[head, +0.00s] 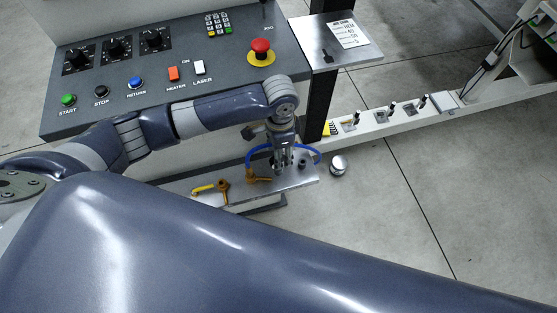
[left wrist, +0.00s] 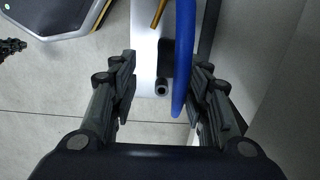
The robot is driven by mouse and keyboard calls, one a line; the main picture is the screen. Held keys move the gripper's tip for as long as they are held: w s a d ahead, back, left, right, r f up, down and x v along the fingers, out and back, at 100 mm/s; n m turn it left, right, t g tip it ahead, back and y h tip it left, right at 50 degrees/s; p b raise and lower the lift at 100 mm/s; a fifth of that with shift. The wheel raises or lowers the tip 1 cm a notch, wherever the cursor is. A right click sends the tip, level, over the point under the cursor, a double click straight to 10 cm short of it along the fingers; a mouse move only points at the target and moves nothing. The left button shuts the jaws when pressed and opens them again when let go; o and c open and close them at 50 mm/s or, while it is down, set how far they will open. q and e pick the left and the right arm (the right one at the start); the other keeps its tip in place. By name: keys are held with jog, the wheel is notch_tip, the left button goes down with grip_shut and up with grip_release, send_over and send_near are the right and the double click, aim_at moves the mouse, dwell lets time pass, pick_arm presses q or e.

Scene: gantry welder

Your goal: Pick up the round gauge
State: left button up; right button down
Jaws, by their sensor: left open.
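A round silver thing with a pale top, which looks like the round gauge (head: 338,165), is just right of the low metal shelf's end in the head view. I cannot tell whether it rests on the floor. I do not make it out in the left wrist view. My left gripper (head: 284,170) points down over the right part of the shelf (head: 305,181), left of the gauge and apart from it. In the left wrist view the left gripper (left wrist: 165,90) is open, with a blue hose (left wrist: 184,55) and a small dark fitting (left wrist: 162,88) between its fingers. My right gripper is not in view.
Brass valves with yellow handles (head: 222,190) stand on the shelf. A control panel (head: 200,110) with knobs and buttons rises behind. A dark post (head: 320,105) and a white beam (head: 405,120) with several toggle clamps stand close by. Floor at right is clear.

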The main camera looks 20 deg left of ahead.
pick_arm(q)
jog(key=f, duration=0.5)
jog(key=shift+w+a, duration=0.3)
jog(key=shift+f, duration=0.1)
jog(key=shift+c, duration=0.5)
grip_shut()
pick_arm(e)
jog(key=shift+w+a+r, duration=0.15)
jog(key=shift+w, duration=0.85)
